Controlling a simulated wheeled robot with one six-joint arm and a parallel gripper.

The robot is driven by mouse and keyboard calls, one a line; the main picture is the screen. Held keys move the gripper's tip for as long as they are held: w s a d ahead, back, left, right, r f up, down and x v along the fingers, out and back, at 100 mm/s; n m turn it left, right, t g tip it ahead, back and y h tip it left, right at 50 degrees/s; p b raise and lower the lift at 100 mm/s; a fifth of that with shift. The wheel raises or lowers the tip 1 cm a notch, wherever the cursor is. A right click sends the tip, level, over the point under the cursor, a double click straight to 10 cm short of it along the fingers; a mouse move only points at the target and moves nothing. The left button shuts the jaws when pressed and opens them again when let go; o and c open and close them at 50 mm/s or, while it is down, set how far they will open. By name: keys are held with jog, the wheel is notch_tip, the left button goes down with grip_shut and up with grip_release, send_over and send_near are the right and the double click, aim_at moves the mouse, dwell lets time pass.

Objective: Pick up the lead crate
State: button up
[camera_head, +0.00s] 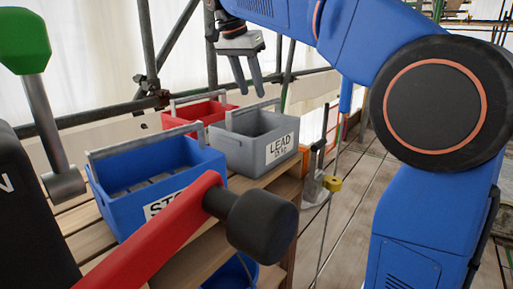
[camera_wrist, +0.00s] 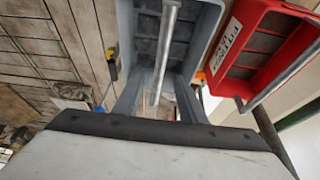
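The lead crate (camera_head: 282,150) is a grey open box with a white label reading LEAD and a raised bar handle. It stands on a wooden platform. My gripper (camera_head: 251,94) hangs just above the crate's handle, fingers pointing down and apart, with nothing between them in the head view. In the wrist view the grey crate (camera_wrist: 208,22) lies ahead of my gripper (camera_wrist: 159,80). Its handle bar runs lengthwise in line with the gap between the two fingers. I cannot tell whether the fingertips reach down to the bar.
A red crate (camera_head: 176,119) stands behind the lead crate and shows close beside it in the wrist view (camera_wrist: 262,50). A blue crate (camera_head: 120,215) with a label stands at the front left. Scaffold poles (camera_head: 148,45) rise behind. A stand with a yellow part (camera_head: 331,184) is at the right.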

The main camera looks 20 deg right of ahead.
jog(key=x, duration=1.1)
jog(key=shift+s+a+f, duration=0.1)
grip_shut()
dwell(1.2)
